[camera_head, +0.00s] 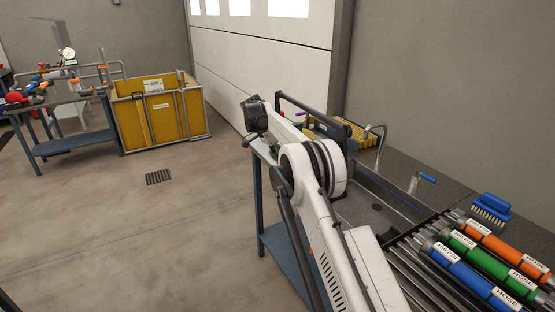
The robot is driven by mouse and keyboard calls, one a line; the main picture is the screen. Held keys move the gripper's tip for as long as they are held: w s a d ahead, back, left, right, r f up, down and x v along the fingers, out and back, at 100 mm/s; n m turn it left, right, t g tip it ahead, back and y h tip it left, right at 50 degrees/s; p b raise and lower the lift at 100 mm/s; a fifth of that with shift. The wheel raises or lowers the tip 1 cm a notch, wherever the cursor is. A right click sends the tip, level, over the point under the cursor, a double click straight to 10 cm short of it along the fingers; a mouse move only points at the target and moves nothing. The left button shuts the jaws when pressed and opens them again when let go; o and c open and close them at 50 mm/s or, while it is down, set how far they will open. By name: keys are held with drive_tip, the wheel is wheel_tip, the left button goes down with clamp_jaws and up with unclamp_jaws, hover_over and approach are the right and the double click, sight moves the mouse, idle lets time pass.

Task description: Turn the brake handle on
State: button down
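I cannot pick out a brake handle with certainty. A small blue-handled lever (427,178) stands on a metal fitting by the sink at the right. Red and orange valve handles sit among the pipes (85,78) on the far left table, too small to tell apart. My white arm rises from the bottom centre and bends toward the upper left. Its dark end (257,115) is over the left edge of the sink bench. The fingers cannot be made out, and the arm hides part of the bench.
A yellow container (160,118) in a metal frame stands beside the left table (70,143). A sink (372,212) is behind my arm. Blue, green and orange hose rolls (490,262) and a blue brush (491,207) lie at the right. The floor (150,235) at left is clear except for a drain.

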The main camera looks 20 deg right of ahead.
idle(0.4)
drive_tip(key=c, duration=1.7)
unclamp_jaws()
drive_tip(key=shift+v, duration=3.75)
